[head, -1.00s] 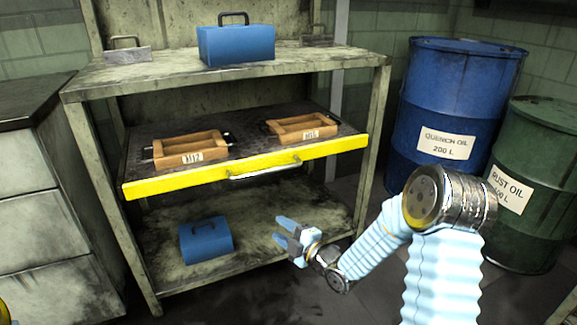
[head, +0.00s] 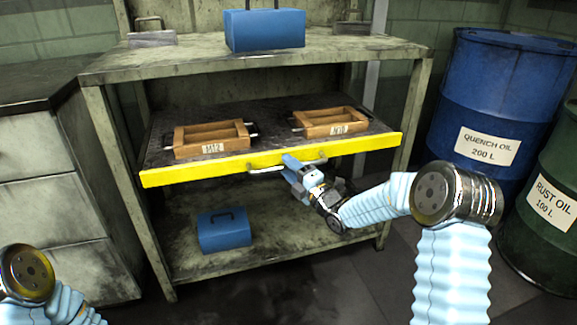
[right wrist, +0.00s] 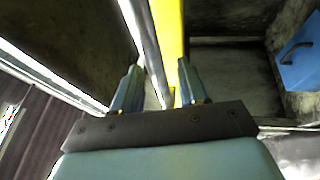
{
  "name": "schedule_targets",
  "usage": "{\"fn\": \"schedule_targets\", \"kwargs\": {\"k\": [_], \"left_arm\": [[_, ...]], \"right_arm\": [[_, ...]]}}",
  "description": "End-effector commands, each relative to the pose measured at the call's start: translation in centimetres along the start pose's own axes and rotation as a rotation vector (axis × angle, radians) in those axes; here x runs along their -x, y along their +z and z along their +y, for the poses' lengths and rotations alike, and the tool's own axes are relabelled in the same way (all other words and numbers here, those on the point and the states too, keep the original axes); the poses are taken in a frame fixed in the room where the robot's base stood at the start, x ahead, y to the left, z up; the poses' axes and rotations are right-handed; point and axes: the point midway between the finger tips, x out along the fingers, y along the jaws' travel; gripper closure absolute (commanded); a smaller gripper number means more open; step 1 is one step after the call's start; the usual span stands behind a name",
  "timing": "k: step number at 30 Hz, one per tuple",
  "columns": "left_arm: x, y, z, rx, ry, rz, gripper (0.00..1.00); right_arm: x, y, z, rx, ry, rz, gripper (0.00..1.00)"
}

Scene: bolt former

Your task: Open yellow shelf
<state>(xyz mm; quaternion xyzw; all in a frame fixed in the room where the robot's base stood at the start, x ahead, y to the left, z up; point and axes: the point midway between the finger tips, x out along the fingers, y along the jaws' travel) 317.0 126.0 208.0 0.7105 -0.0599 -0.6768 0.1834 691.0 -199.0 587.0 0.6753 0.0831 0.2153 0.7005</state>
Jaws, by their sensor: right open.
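The yellow shelf (head: 200,172) is the middle level of a worn metal rack, with a yellow front edge and a thin metal handle (head: 264,170). My right gripper (head: 293,166) is at the middle of this handle, just in front of the yellow edge. In the right wrist view its open fingers (right wrist: 158,68) straddle the silver handle bar (right wrist: 148,45), with the yellow edge (right wrist: 169,35) beyond. I cannot tell whether either finger touches the bar. My left arm shows at the lower left of the head view, but its gripper is out of frame.
Two wooden trays (head: 212,140) (head: 331,122) stand on the yellow shelf. A blue box (head: 265,30) is on the rack's top, another (head: 224,232) on its bottom level. Blue (head: 495,100) and green (head: 545,210) drums stand right, a cabinet (head: 45,170) left.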

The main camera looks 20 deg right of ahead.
Motion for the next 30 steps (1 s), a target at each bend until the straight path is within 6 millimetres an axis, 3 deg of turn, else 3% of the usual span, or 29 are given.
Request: {"fn": "schedule_targets", "kwargs": {"k": [11, 20, 30], "left_arm": [[0.05, -0.01, 0.01, 0.000, 0.000, 0.000, 0.57], [0.05, -0.01, 0.01, 0.000, 0.000, 0.000, 0.57], [-0.06, -0.01, -0.02, 0.000, 0.000, 0.000, 0.57]], "right_arm": [[-0.76, 0.00, -0.01, 0.000, 0.000, 0.000, 0.58], [-0.73, 0.01, -0.02, 0.000, 0.000, 0.000, 1.00], [-0.77, 0.04, -0.11, 0.000, -0.001, -0.001, 1.00]]}}
